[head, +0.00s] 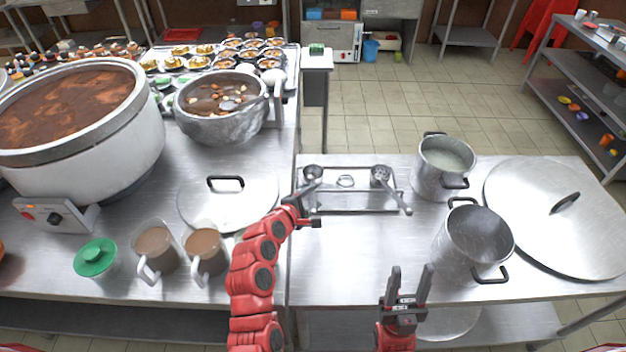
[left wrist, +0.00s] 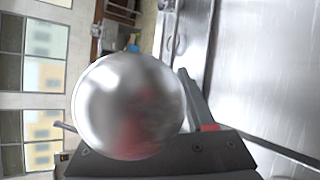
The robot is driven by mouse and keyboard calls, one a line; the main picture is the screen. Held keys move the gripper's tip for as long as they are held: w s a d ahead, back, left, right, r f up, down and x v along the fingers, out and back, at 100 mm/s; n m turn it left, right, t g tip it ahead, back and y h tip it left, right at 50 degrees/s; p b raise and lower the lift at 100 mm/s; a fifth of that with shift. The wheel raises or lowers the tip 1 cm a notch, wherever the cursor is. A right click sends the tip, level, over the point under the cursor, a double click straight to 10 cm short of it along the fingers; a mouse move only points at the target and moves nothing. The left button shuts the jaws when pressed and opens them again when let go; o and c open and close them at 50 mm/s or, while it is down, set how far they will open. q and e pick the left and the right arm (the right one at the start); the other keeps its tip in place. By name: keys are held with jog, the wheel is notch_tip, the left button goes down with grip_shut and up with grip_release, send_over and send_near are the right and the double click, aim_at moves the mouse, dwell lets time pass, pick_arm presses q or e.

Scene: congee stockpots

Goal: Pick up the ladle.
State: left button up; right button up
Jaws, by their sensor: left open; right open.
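The ladle (head: 313,173) rests at the left end of a shallow metal tray (head: 345,208). Its round bowl is at the back and its handle slants forward toward my left gripper (head: 308,211). My left gripper is open at the tray's front left corner, with its fingers around or beside the handle; I cannot tell which. In the left wrist view the shiny round bowl (left wrist: 128,105) fills the middle, close to the dark finger parts. My right gripper (head: 410,272) is open and empty over the table's front, left of an empty pot.
A slotted skimmer (head: 381,175) lies at the tray's right end, its handle pointing forward right. A pot with pale liquid (head: 446,160), an empty pot (head: 478,240) and a large lid (head: 563,215) stand to the right. Another lid (head: 228,205) and two brown-filled jugs (head: 157,250) are left.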

pick_arm(q)
grip_shut()
dwell(1.3)
